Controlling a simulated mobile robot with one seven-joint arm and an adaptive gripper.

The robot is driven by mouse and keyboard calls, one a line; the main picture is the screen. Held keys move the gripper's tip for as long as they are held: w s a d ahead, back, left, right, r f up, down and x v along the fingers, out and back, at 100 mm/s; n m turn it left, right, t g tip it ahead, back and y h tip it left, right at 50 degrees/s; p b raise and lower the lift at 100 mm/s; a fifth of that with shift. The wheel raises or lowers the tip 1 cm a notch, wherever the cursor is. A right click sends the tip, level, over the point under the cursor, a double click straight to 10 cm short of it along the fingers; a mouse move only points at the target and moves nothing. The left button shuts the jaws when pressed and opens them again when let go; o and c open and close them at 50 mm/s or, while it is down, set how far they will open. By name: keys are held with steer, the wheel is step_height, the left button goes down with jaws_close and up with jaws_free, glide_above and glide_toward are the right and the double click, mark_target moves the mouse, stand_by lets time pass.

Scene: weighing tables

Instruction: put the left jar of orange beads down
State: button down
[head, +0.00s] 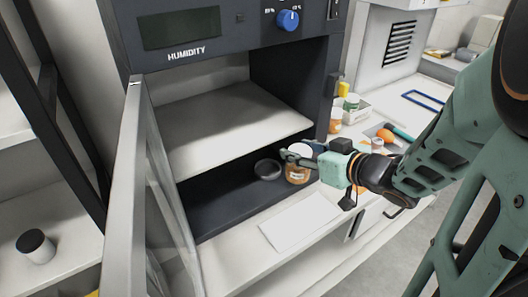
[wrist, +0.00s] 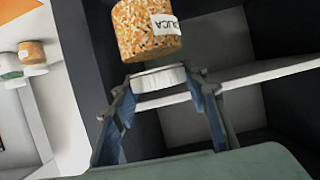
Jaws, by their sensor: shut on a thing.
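The jar of orange beads (head: 297,174) has a white lid and a white label. It is at the right side of the cabinet's lower compartment, near its front. My gripper (head: 294,157) comes from the right and is shut on the jar near its lid. In the wrist view the jar (wrist: 143,32), its label partly reading "SILICA", extends beyond the fingertips. Its white lid (wrist: 158,77) sits between the two fingers of my gripper (wrist: 164,85). I cannot tell whether the jar's base touches the surface below.
A dark round dish (head: 267,169) is just left of the jar. The humidity cabinet (head: 187,58) has its glass door (head: 165,190) open at left and a pale shelf (head: 225,122) above. A white sheet (head: 299,221) lies in front. Other jars (head: 336,122) stand right of the cabinet.

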steer(key=x, duration=0.5)
steer(key=f+b+x, duration=0.1)
steer(key=x, duration=0.4)
steer(key=b+x, duration=0.1)
steer(key=x, duration=0.4)
steer(key=shift+s+f, duration=0.15)
steer(key=shift+f, duration=0.35)
steer(key=shift+f+b, duration=0.3)
steer(key=c, duration=1.2)
jaws_free()
steer(key=shift+o, duration=0.2)
